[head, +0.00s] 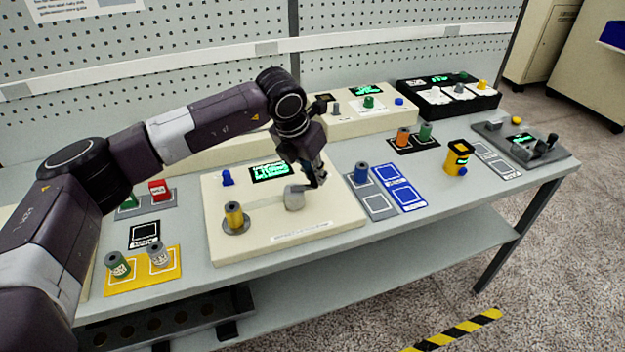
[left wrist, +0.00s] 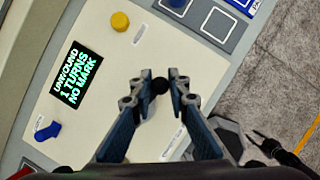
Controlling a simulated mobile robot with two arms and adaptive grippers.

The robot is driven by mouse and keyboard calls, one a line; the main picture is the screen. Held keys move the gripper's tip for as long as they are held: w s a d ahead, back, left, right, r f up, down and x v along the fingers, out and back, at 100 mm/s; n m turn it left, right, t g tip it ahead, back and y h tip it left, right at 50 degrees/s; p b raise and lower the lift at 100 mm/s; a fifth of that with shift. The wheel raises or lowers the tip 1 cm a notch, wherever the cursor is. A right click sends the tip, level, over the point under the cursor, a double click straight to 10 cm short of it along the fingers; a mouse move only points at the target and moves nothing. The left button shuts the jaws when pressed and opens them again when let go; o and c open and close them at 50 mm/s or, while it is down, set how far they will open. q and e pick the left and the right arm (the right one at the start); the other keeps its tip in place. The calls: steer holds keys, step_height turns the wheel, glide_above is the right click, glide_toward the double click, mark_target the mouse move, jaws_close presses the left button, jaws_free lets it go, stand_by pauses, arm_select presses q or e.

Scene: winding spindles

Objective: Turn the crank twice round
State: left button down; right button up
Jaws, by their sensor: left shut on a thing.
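The crank has a grey hub (head: 294,198) on the cream winder box (head: 335,215). My left gripper (head: 316,181) reaches down over it from the far side. In the left wrist view the black crank knob (left wrist: 159,86) sits between the fingertips of my left gripper (left wrist: 160,82), which is shut on it. The rest of the crank is mostly hidden below the fingers. A yellow spool (head: 234,216) stands upright on a spindle at the box's left front. The lit display (left wrist: 78,88) appears to read "UNWOUND 1 TURNS NO MARK".
A blue knob (head: 228,177) is left of the display and a yellow button (left wrist: 120,21) right of it. A blue spool (head: 361,173) stands on a grey mat close right. Green and grey spools stand on a yellow mat (head: 150,278) at front left.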

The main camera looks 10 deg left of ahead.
arm_select(q)
steer(key=m, duration=0.1)
steer(key=s+m+b, duration=0.1)
steer(key=m+h+b, duration=0.1)
steer(key=shift+s+d+f+m+g, duration=0.15)
steer(key=shift+s+d+m+g, duration=0.1)
steer(key=shift+m+g, duration=0.15)
steer(key=m, duration=0.1)
steer(key=s+m+g+h+b, duration=0.1)
steer(key=m, duration=0.1)
steer(key=shift+s+a+m, duration=0.15)
steer(key=shift+s+m, duration=0.15)
steer(key=m, duration=0.1)
steer(key=s+m+g, duration=0.1)
steer(key=m+b, duration=0.1)
steer(key=shift+s+a+m+h, duration=0.2)
steer(key=shift+a+m+h, duration=0.05)
steer(key=shift+m+h, duration=0.05)
steer(key=shift+s+a+m+g, duration=0.25)
steer(key=shift+m+g, duration=0.1)
steer(key=shift+m, duration=0.45)
steer(key=shift+s+a+m+g, duration=0.25)
steer(key=shift+m+g, duration=0.15)
steer(key=shift+m, duration=0.4)
steer(key=shift+s+a+m+g, duration=0.25)
steer(key=shift+m+g, duration=0.1)
steer(key=shift+m, duration=0.45)
steer(key=c, duration=1.8)
jaws_free()
steer(key=shift+c, duration=0.2)
